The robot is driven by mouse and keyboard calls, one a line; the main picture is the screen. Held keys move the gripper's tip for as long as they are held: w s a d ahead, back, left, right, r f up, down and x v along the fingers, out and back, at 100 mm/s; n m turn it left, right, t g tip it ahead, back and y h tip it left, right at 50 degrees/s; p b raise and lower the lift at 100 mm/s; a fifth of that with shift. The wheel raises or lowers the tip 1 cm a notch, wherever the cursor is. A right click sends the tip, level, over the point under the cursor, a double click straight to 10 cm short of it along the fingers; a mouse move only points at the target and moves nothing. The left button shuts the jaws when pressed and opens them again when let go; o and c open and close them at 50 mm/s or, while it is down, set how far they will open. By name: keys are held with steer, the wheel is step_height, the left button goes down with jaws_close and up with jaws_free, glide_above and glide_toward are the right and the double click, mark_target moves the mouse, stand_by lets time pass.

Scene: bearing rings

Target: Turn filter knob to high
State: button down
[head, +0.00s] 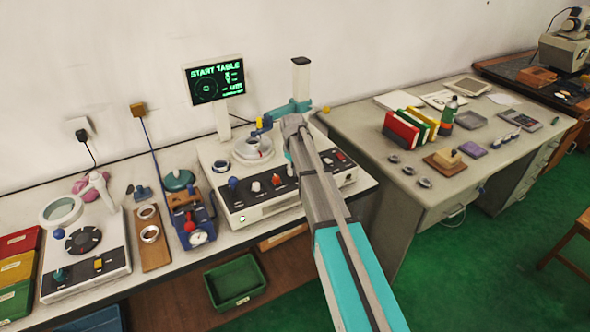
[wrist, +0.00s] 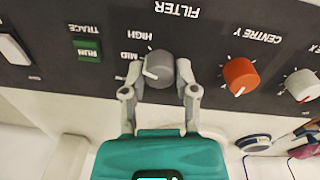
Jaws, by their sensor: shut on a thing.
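The filter knob (wrist: 158,68) is a grey round knob on the dark front panel (wrist: 205,62) in the wrist view, where the lettering shows upside down. Its white pointer line aims to the lower left, below the MID label (wrist: 122,55); the HIGH label (wrist: 138,34) is further up. Any label further down is hidden by my left finger. My gripper (wrist: 159,88) has its two grey fingers on either side of the knob, shut on it. In the head view my arm covers the gripper and the filter knob on the instrument (head: 250,205).
In the wrist view an orange-red CENTRE Y knob (wrist: 240,76) and a white knob (wrist: 302,85) sit right of my gripper. A green RUN switch (wrist: 88,50) is at left. In the head view a screen (head: 216,80) reads START TABLE. A green bin (head: 236,282) is below.

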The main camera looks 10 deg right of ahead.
steer(key=m, duration=0.5)
stand_by(0.5)
steer(key=shift+c, duration=1.9)
jaws_free()
steer(key=shift+s, duration=0.1)
